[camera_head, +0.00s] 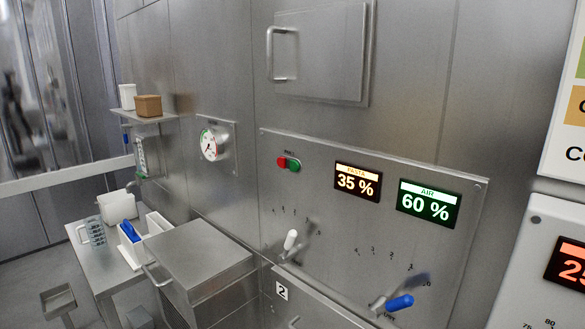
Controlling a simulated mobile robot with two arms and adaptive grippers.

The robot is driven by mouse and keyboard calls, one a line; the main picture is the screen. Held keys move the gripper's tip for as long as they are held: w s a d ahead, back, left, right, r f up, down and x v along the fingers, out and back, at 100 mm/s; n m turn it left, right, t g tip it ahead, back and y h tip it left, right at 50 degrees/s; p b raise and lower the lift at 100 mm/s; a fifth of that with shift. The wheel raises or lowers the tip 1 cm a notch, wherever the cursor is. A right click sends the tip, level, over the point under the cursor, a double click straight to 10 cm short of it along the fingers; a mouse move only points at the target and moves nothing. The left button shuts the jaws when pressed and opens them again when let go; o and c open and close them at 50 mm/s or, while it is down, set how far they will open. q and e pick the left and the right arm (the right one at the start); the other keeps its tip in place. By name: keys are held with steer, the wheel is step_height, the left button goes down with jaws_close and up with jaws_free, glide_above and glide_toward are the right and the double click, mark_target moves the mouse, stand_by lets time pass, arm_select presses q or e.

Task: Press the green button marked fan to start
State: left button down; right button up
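A green button (295,165) sits on the steel control panel (330,215), directly right of and touching or almost touching a red button (282,161). A small label above the pair is too small to read surely. Right of the buttons, an orange display (358,182) reads 35 % and a green display (428,204) headed AIR reads 60 %. Neither of my grippers is in view, and nothing covers the buttons.
Below the displays are a white-knobbed lever (290,240) and a blue-knobbed lever (399,303). A steel cabinet (200,258) stands low in front. A round gauge (209,145) and a side table (85,255) are at left. The space before the buttons looks clear.

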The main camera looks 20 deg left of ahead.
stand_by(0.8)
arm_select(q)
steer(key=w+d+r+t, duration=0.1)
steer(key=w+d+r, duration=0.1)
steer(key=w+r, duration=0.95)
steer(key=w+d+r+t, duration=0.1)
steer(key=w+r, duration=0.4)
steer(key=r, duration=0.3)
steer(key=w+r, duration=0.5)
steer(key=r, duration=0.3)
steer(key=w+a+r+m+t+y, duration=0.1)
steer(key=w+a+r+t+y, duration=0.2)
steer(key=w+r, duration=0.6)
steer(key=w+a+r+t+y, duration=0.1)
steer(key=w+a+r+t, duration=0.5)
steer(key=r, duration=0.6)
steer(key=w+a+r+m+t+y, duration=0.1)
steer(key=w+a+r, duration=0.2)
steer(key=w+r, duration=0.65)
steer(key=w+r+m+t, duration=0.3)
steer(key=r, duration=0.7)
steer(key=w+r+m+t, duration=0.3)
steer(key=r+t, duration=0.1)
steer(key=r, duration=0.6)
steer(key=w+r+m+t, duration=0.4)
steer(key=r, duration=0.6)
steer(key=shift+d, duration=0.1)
